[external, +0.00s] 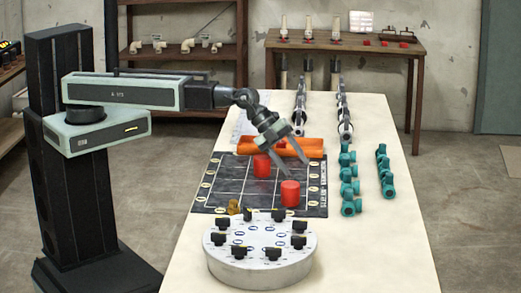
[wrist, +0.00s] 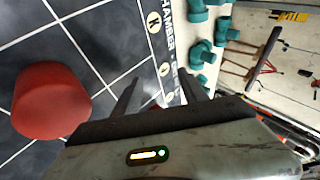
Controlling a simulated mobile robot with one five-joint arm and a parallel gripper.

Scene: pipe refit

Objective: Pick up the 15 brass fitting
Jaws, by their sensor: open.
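A small brass fitting (external: 234,207) sits at the near left edge of the black gridded mat (external: 225,182), just behind the round grey dial drum. It is too small in the external view for any number to be read, and I cannot see it in the wrist view. My gripper (external: 296,169) is open and empty above the right part of the mat, tilted downward, to the right of and farther back than the fitting. In the wrist view my gripper (wrist: 160,92) shows both fingers apart with nothing between them.
Two red cylinders stand on the mat, one near the middle (external: 262,166) and one at the near right (external: 290,193); one (wrist: 48,100) fills the wrist view's left. The drum (external: 262,272) with black knobs is in front.

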